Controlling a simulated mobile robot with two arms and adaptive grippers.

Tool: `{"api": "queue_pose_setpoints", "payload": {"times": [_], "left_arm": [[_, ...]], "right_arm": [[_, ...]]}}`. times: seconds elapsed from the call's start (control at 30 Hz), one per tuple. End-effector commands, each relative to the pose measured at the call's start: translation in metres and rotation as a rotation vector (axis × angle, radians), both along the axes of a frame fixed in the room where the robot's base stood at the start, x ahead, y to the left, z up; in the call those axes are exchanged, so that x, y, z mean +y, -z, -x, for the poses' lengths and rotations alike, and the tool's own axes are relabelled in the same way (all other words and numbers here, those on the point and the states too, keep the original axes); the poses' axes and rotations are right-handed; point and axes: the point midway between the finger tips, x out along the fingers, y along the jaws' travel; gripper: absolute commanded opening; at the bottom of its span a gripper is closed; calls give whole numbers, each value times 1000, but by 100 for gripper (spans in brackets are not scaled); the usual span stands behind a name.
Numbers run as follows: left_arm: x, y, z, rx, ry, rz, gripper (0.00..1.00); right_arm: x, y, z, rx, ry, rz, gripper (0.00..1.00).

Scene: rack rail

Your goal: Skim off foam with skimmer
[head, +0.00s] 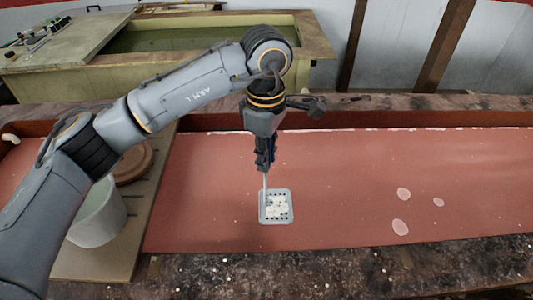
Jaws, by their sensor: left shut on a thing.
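My left gripper (264,165) points down over the long red-brown bath and is shut on the skimmer's thin handle. The skimmer (263,213) is a small grey square plate with holes. It lies level at or close to the liquid surface; I cannot tell whether it touches. White foam-like lumps show on its plate. Pale foam patches float to the right: one upper patch (403,193), one lower patch (400,227) and a small one (438,201). Tiny white specks are scattered on the liquid (340,180). My right gripper is not in view.
A pale bucket (98,222) and a round brown lid-like thing (133,162) stand on a board (150,220) at the left, partly behind my arm. The bath's dark front edge (330,275) is speckled. A greenish tank (190,37) stands behind. The bath's right side is free of obstacles.

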Motion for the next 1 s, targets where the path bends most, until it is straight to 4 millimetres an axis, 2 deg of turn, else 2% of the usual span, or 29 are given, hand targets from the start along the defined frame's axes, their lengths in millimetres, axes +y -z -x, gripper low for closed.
{"api": "queue_pose_setpoints", "payload": {"times": [0.17,1.0], "left_arm": [[-1,0,6,-1,1,1,0],[-8,1,132,-3,4,1,0]], "right_arm": [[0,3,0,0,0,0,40],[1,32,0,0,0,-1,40]]}}
